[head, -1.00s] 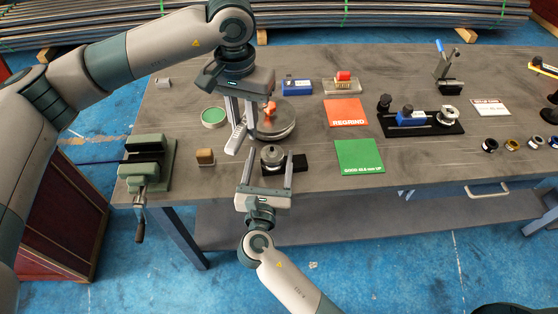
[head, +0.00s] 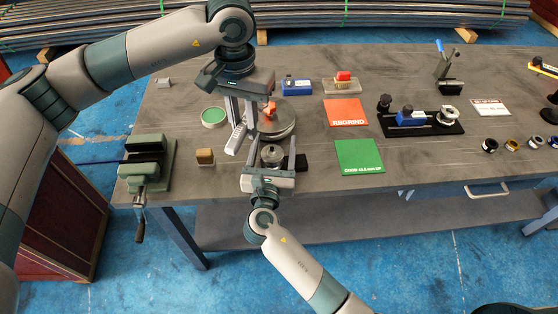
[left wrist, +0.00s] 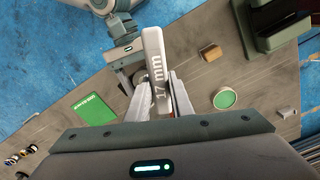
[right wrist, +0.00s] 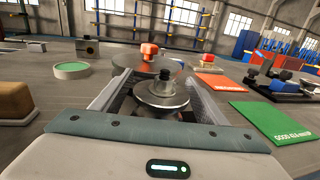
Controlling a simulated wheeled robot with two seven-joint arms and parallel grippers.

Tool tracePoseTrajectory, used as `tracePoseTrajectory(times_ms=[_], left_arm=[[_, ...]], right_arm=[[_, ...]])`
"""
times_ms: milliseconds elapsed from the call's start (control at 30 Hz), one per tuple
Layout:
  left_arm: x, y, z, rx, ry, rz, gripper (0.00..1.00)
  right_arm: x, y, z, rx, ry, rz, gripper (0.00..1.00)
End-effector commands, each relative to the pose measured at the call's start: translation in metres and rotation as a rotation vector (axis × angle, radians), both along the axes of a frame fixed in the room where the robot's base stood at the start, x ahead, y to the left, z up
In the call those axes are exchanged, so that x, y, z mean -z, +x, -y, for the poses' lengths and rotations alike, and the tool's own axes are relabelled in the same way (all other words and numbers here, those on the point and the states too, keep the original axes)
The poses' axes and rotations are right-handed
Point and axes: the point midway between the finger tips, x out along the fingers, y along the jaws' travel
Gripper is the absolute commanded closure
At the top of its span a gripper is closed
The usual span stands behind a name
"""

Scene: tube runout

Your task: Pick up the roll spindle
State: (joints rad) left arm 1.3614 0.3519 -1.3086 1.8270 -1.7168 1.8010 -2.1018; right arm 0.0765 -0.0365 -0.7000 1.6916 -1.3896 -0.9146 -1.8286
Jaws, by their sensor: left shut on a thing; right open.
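The roll spindle (head: 272,155), a metal disc with a dark threaded top, stands upright by a black base (head: 301,163) near the table's front. In the right wrist view the spindle (right wrist: 162,93) sits between my right gripper's fingers. My right gripper (head: 273,152) is open, one finger on each side of it; I cannot tell whether they touch it. My left gripper (head: 246,125) is above the table, just behind and left of the spindle. It is shut on a grey wrench (left wrist: 155,62) marked 17 mm.
A round metal plate with an orange knob (head: 269,108) stands just behind the spindle. A green vise (head: 150,160) and a brown block (head: 205,156) are to the left. The red REGRIND mat (head: 345,112) and green GOOD mat (head: 359,156) lie to the right.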

Motion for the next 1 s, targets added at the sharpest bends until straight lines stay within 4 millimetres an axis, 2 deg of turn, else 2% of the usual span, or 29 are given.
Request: tracePoseTrajectory(times_ms=[100, 133, 400, 833, 1000], left_arm=[[0.0, 0.0, 0.0, 0.0, 0.0, 0.001, 1.0], [0.0, 0.0, 0.0, 0.0, 0.0, 0.001, 1.0], [0.0, 0.0, 0.0, 0.0, 0.0, 0.001, 1.0], [-0.001, 0.0, 0.0, 0.0, 0.0, 0.001, 1.0], [-0.001, 0.0, 0.0, 0.0, 0.0, 0.001, 1.0]], right_arm=[[0.0, 0.0, 0.0, 0.0, 0.0, 0.0, 0.33], [0.0, 0.0, 0.0, 0.0, 0.0, 0.0, 0.38], [0.0, 0.0, 0.0, 0.0, 0.0, 0.0, 1.0], [-0.006, 0.0, -0.001, 0.0, 0.001, 0.006, 1.0], [-0.015, 0.0, -0.001, 0.0, 0.003, 0.007, 1.0]])
